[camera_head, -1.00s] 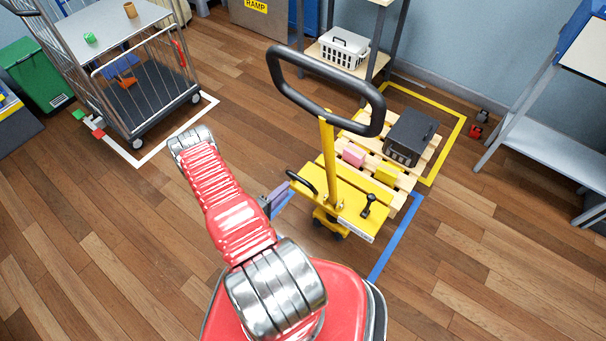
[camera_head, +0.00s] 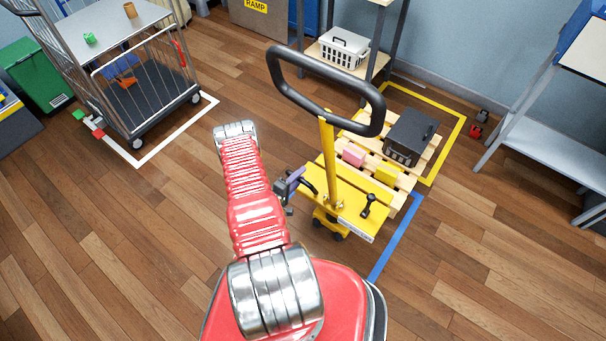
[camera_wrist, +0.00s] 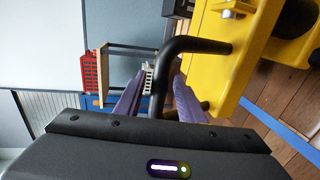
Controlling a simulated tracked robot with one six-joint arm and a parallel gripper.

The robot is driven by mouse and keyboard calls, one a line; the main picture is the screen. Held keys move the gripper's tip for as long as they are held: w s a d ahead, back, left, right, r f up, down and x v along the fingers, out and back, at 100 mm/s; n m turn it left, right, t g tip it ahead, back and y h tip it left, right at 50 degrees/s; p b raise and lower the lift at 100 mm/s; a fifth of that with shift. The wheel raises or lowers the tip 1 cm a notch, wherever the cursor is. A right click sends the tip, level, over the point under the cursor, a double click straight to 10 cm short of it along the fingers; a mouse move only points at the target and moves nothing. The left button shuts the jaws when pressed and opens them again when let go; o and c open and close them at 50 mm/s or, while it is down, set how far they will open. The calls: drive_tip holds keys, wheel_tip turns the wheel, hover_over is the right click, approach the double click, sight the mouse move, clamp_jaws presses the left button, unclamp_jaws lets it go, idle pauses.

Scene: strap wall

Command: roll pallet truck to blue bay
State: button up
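The yellow pallet truck (camera_head: 345,208), with a tall black loop handle (camera_head: 277,75), stands right of my arm, its far end at a wooden pallet (camera_head: 432,150). Blue floor tape (camera_head: 400,235), apparently the blue bay's edge, runs beside and partly behind the truck, so most of the bay is hidden. My gripper (camera_head: 292,184) is at the truck's near left side. In the wrist view, a bent black grab bar (camera_wrist: 195,45) on the truck runs between my two purple fingers (camera_wrist: 160,92). Gaps show beside the bar, so the fingers look open around it.
The pallet carries a dark box, a pink block and a yellow block inside yellow tape (camera_head: 462,125). A wire roll cage (camera_head: 150,100) stands by white tape (camera_head: 180,130) at left. A shelf (camera_head: 375,65) is behind; a bench (camera_head: 555,150) is at right. The front floor is clear.

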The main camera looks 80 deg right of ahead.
drive_tip(key=shift+x, duration=1.35)
clamp_jaws()
drive_tip(key=shift+a, duration=0.15)
